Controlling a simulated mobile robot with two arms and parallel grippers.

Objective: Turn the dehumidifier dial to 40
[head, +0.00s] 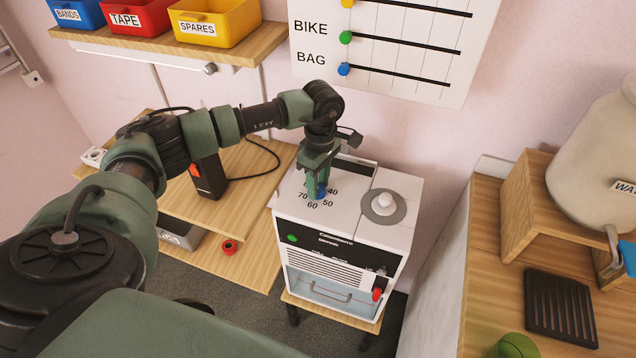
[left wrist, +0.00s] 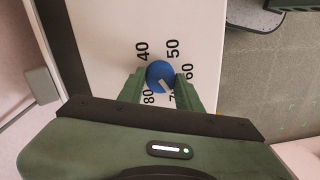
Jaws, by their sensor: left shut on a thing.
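The dehumidifier (head: 393,238) is a white box on a small wooden stand in the head view. Its blue dial (left wrist: 160,74) sits on the top, ringed by printed numbers. In the left wrist view, 40 is at upper left, 50 at upper right, 60 at right, 80 at lower left, and 70 is partly hidden. The dial's white mark points to the lower right, toward 70. My left gripper (head: 318,190) comes down from above and is shut on the dial, one green finger on each side; it also shows in the left wrist view (left wrist: 161,90). My right gripper is not visible.
A white knob on a grey disc (head: 398,215) stands right of the dial. A red lever (head: 377,294) and a green button (head: 292,238) are on the front. A wooden desk with a dark device (head: 209,178) lies left, a wooden counter (head: 460,300) right.

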